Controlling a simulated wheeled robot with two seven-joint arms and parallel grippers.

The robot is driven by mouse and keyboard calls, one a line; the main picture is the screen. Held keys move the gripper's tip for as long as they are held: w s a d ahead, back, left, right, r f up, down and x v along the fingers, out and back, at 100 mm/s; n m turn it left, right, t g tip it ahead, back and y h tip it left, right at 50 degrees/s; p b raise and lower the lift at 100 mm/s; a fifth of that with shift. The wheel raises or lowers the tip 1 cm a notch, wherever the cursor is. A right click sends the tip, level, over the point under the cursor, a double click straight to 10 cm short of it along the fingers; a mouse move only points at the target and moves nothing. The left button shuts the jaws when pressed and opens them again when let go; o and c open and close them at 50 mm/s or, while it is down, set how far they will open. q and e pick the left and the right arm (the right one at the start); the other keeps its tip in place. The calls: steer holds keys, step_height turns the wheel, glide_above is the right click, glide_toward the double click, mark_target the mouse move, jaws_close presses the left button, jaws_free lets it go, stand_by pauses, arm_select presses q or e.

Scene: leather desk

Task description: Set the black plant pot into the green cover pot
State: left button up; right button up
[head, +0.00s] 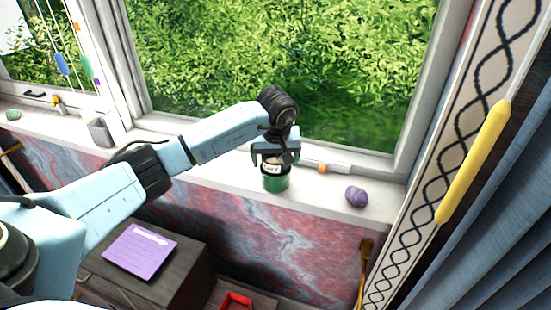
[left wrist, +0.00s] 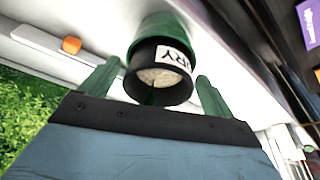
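The black plant pot (left wrist: 147,57) has a white label and pale granular fill at its mouth. It stands with its lower part inside the green cover pot (left wrist: 167,29), and its labelled upper part shows above the green rim. In the head view the black pot (head: 271,167) and green cover pot (head: 275,184) are upright on the windowsill. My left gripper (head: 274,157) is directly above them. In the left wrist view its green fingers (left wrist: 157,75) are spread on either side of the black pot, with small gaps. My right gripper is not in view.
A purple lump (head: 356,196) and an orange-and-white tool (head: 323,168) lie on the sill (head: 222,176) to the right. A grey holder (head: 100,131) stands far left. Below is a dark cabinet (head: 190,267) with a purple notepad (head: 139,251). A window frame is behind.

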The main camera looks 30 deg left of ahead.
arm_select(q)
steer(key=shift+r, duration=0.35)
steer(key=v, duration=1.1)
steer(key=shift+r, duration=0.3)
steer(key=shift+s+d, duration=0.1)
steer(key=shift+s, duration=0.05)
